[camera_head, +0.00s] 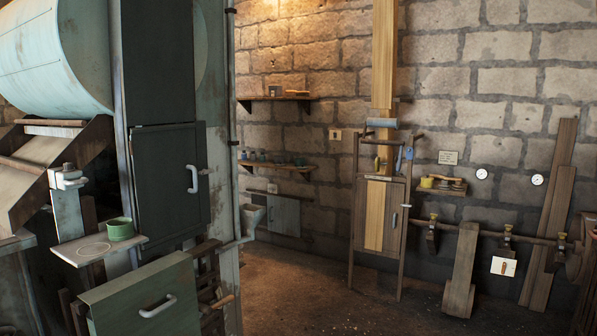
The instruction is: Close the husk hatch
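No label marks the husk hatch, so I cannot tell for sure which panel it is. A dark green door (165,180) with a pale handle (192,179) is on the tall machine at left. It looks upright, and I cannot tell whether it is fully shut. Below it, a green panel (140,297) with a pale handle (157,306) juts forward at the bottom left; its lower part is cut off by the frame. Neither of my grippers is in view, and nothing touches either handle.
A small shelf (86,254) holding a green cup (120,229) sticks out between the two panels. Leaning boards (548,215) and a pipe with valves are at right. The middle floor (300,295) is clear.

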